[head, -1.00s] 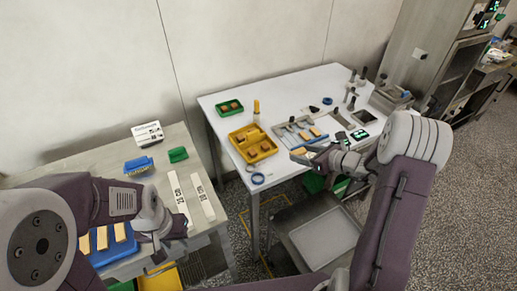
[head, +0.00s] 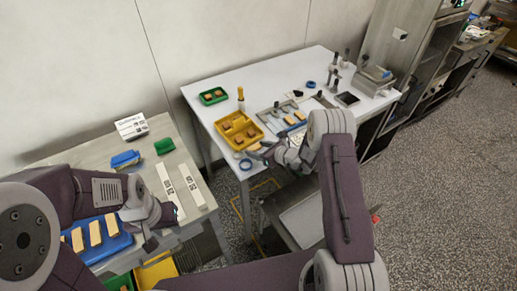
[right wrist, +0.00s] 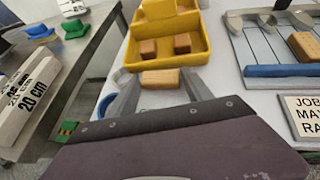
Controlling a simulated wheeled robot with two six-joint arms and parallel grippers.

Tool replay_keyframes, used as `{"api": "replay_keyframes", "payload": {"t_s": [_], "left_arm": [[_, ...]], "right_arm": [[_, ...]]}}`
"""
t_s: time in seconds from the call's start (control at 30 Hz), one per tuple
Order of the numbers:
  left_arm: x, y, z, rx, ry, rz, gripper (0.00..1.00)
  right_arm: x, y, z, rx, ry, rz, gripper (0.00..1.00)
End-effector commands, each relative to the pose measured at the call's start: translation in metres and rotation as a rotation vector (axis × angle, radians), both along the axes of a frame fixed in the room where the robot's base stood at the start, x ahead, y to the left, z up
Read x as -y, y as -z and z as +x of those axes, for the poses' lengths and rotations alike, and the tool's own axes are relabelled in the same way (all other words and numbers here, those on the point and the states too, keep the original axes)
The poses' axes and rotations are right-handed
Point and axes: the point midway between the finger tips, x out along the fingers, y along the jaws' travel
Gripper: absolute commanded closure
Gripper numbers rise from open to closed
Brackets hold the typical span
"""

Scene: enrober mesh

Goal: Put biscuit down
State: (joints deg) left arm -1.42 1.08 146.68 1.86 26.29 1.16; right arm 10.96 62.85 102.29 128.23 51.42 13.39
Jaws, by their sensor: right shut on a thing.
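My right gripper (right wrist: 160,88) is shut on a tan biscuit (right wrist: 160,78), just in front of the yellow tray (right wrist: 196,58) in the right wrist view. In the head view my right gripper (head: 257,151) is at the near edge of the white table, close to the yellow tray (head: 258,137). That tray has compartments, with brown pieces (right wrist: 148,49) in the nearer part. A grey slatted mesh (right wrist: 265,45) lies to the right with biscuits (right wrist: 304,44) on it. My left gripper (head: 160,232) is over the left table; its fingers are too unclear to read.
A blue tray (head: 118,243) with several biscuits is on the left table, beside white measuring strips (head: 165,182). A blue ring (head: 245,164) lies by the white table's near corner. A green tray (head: 213,91) stands farther back. A gap separates the tables.

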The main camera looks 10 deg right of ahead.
Motion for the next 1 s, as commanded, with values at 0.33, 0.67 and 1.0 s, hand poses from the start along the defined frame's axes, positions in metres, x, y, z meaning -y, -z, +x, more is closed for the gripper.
{"api": "replay_keyframes", "payload": {"t_s": [0.33,0.67,1.0], "left_arm": [[0.0,0.003,0.0,0.0,0.0,0.0,0.64],[0.0,0.003,0.0,0.0,0.0,0.0,0.64],[0.0,0.002,0.0,0.0,0.0,0.0,0.64]], "right_arm": [[0.0,0.006,0.0,0.001,0.0,0.001,0.64],[0.0,0.006,0.0,0.001,0.0,0.001,0.32],[0.009,-0.005,-0.011,0.002,0.001,-0.001,0.32]]}}
